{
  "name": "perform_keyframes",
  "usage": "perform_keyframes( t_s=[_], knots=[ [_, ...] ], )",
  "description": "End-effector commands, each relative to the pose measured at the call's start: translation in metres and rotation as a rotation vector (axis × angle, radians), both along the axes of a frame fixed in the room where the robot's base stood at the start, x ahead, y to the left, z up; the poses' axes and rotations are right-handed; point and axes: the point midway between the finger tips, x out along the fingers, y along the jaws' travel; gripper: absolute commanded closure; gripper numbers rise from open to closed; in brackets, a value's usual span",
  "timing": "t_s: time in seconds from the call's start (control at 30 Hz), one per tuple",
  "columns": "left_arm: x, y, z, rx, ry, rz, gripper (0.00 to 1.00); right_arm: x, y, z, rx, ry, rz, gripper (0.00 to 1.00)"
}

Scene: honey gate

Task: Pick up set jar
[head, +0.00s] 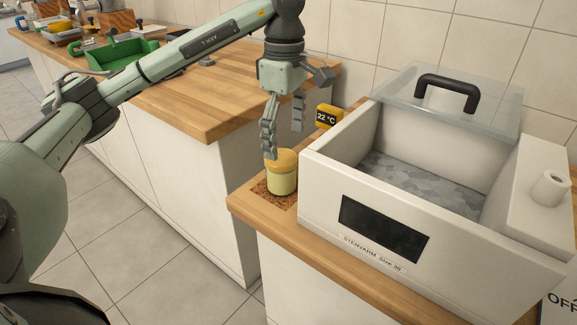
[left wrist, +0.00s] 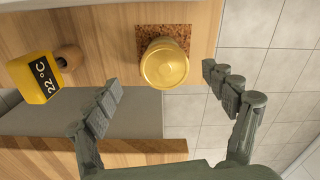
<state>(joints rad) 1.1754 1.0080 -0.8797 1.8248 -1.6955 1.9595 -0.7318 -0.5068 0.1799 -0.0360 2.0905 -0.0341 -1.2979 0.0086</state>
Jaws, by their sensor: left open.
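The jar (head: 282,176) has a yellow lid and a pale yellow body. It stands upright on a brown cork mat (head: 262,187) on the narrow wooden counter, left of the white appliance. In the left wrist view its golden lid (left wrist: 164,64) shows from above, on the cork mat (left wrist: 184,31). My left gripper (head: 283,140) is open and points down just above the jar. In the left wrist view the open fingers (left wrist: 163,92) are spread to either side, with the lid ahead of and between them, apart from both. My right gripper is in neither view.
A white open-topped appliance (head: 320,196) with a dark front panel and a clear handled lid (head: 398,91) stands close right of the jar. A yellow 22 °C display (head: 327,117) stands behind. A green tray (head: 122,56) sits on the far counter. A gap separates the counters.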

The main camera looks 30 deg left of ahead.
Motion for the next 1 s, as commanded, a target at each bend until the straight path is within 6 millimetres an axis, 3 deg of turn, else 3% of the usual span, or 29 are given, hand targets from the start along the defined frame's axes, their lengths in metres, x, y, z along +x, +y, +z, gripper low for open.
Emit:
perform_keyframes(
  t_s=[0.4,0.73,1.0],
  knots=[
    [-0.005,0.006,-0.055,0.0,0.002,-0.001,0.16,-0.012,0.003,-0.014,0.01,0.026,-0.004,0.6],
    [-0.004,0.005,-0.063,-0.001,0.0,-0.001,0.16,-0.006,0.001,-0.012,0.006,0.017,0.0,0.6],
    [-0.004,0.005,-0.063,-0.001,0.0,-0.001,0.5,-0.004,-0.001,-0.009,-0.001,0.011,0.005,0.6]
  ],
)
